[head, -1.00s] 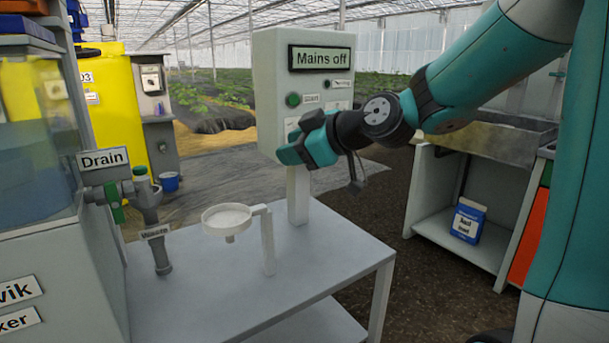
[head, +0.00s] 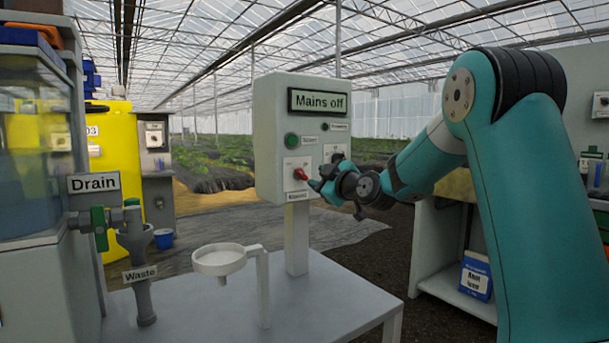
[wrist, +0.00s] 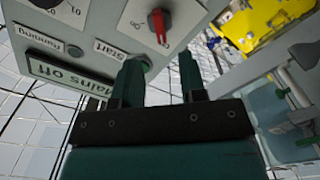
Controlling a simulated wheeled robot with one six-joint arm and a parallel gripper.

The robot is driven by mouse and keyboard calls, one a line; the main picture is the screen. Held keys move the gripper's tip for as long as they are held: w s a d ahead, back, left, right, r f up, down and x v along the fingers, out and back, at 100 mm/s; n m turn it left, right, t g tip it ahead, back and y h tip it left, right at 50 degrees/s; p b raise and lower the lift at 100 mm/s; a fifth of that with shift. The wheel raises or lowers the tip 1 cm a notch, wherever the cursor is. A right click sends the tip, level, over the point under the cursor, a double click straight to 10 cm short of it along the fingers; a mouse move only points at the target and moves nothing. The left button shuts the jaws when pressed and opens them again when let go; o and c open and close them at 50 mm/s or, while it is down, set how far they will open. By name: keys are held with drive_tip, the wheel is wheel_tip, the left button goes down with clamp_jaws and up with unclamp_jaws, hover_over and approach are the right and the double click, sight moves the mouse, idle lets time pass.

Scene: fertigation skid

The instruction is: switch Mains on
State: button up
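The grey control box (head: 285,137) stands on a post, and its display (head: 318,101) reads "Mains off". A red rotary knob (head: 300,174) sits on a white plate low on its front; the label below it is too small to read surely. The knob also shows at the top of the wrist view (wrist: 158,26), upside down. My gripper (wrist: 160,60) is open and empty, its two fingers apart. In the head view my gripper (head: 322,184) is just right of the red knob, apart from it. It hides part of a second plate (head: 334,153).
A green Start button (head: 292,140) is above the knob. A black knob (wrist: 44,3) shows in the wrist view. A white funnel (head: 222,260) stands on the table (head: 190,310) in front. The Drain valve (head: 98,222) is at left. A shelf unit (head: 425,240) is at right.

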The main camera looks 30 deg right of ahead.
sight(303, 174)
drive_tip(key=w, duration=0.7)
drive_tip(key=shift+w+a, duration=0.15)
clamp_jaws()
